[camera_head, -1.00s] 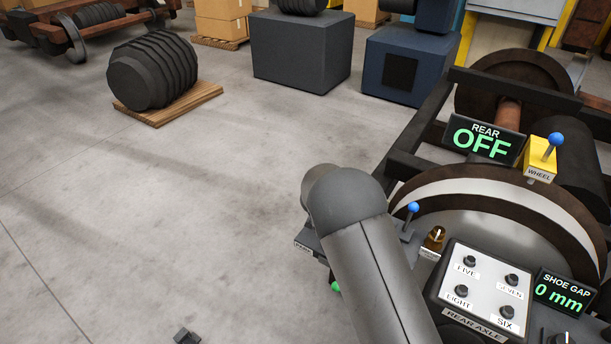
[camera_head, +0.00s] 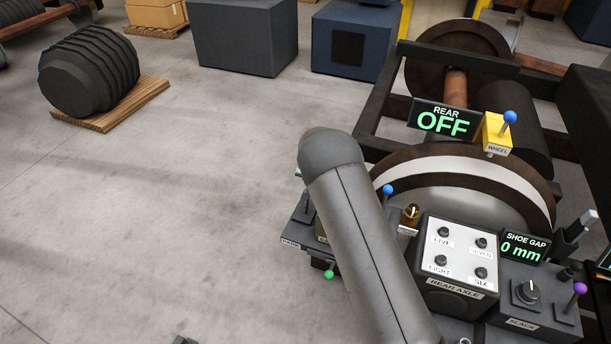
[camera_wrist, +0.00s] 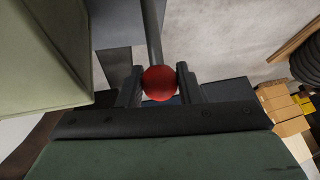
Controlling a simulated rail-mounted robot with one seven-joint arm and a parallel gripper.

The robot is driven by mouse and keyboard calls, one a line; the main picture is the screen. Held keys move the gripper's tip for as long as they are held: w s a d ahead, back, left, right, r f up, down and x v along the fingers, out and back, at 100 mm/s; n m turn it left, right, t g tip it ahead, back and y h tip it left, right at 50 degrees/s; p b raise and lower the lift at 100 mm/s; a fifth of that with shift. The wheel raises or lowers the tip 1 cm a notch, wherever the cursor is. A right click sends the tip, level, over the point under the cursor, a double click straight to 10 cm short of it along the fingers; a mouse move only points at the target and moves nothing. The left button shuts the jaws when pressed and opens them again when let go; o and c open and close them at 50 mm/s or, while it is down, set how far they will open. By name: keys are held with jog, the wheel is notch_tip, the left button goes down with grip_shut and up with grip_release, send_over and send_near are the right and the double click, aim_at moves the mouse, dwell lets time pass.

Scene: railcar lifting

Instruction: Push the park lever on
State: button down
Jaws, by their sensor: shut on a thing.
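A red ball knob (camera_wrist: 159,83) on a grey lever rod (camera_wrist: 152,30) shows in the wrist view. My gripper (camera_wrist: 161,85) is shut on the red knob, one finger on each side of it. In the head view my arm covers the gripper and the knob. A dark box with a small label (camera_head: 291,243), too small to read surely, shows beside my arm there. I cannot tell how far the lever is tilted.
The rear axle panel (camera_head: 450,255) stands right of my arm, with a blue-knobbed lever (camera_head: 388,190) and a green-knobbed one (camera_head: 328,274) close by. The REAR display (camera_head: 444,120) reads OFF and the SHOE GAP display (camera_head: 523,246) 0 mm.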

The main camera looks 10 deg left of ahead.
jog(key=c, duration=1)
grip_release()
jog(key=shift+w, duration=0.1)
jog(key=shift+c, duration=0.2)
jog(key=b+v, duration=0.2)
jog(key=v, duration=1.5)
jog(key=shift+r, duration=0.2)
